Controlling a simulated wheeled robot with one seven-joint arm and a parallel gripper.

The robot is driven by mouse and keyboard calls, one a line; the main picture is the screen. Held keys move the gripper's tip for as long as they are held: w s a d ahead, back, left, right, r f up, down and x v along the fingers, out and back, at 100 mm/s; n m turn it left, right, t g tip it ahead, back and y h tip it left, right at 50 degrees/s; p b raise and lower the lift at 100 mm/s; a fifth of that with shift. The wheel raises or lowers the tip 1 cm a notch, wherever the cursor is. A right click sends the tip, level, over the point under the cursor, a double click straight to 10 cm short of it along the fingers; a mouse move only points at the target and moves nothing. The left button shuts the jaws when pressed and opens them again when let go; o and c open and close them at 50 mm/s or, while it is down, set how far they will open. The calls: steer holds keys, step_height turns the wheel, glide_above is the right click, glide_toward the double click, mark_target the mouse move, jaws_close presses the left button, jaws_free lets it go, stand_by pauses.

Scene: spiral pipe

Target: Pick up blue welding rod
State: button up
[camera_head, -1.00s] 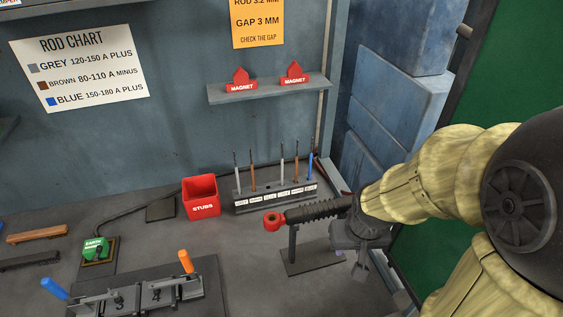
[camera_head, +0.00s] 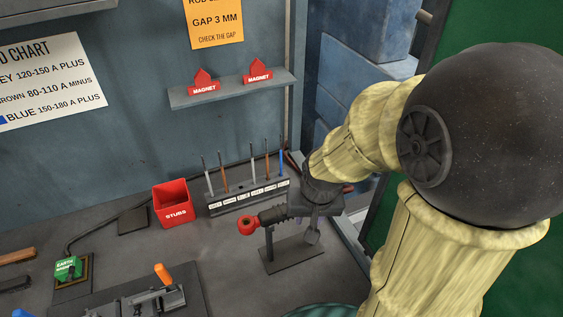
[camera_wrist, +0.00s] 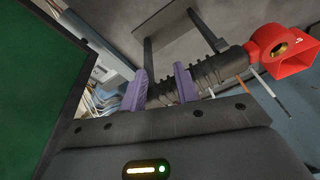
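The blue welding rod (camera_head: 281,162) stands upright at the right end of the dark labelled rod rack (camera_head: 215,211) in the head view. Grey and brown rods stand in the same rack. My gripper (camera_head: 312,235) is in front of the rack, lower and to the right, beside a black ribbed holder (camera_head: 272,214) with a red ring end on a stand. No rod is seen between the fingers. The blue rod is not identifiable in the wrist view.
A red STUBS box (camera_head: 172,203) stands left of the rack. The holder's stand (camera_head: 293,256) is just below my gripper. A shelf with red magnets (camera_head: 232,89) hangs on the wall above. A green earth clamp (camera_head: 67,268) lies at the lower left.

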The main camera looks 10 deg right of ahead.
steer(key=w+r+m+p, duration=0.1)
steer(key=w+r+m, duration=0.4)
steer(key=w+m, duration=0.3)
steer(key=w+d+r+m+p, duration=0.1)
steer(key=w+r+m+p, duration=0.1)
steer(key=w+r+m, duration=0.3)
steer(key=w+r+m+y+p, duration=0.1)
steer(key=w+r+m, duration=0.4)
steer(key=w+m, duration=0.7)
steer(key=m+p, duration=0.1)
steer(key=m, duration=0.3)
steer(key=shift+w+d+r+m, duration=0.2)
steer(key=shift+d+r+m, duration=0.1)
steer(key=shift+d+r, duration=0.1)
steer(key=p+x, duration=0.3)
steer(key=x, duration=0.9)
steer(key=shift+w, duration=0.15)
steer(key=shift+a+f, duration=0.15)
steer(key=shift+w+p+x, duration=0.2)
steer(key=shift+p+x, duration=0.65)
steer(key=shift+x, duration=0.45)
steer(key=shift+w+p+x, duration=0.2)
steer(key=shift+p+x, duration=0.65)
steer(key=shift+x, duration=0.4)
steer(key=shift+a, duration=0.15)
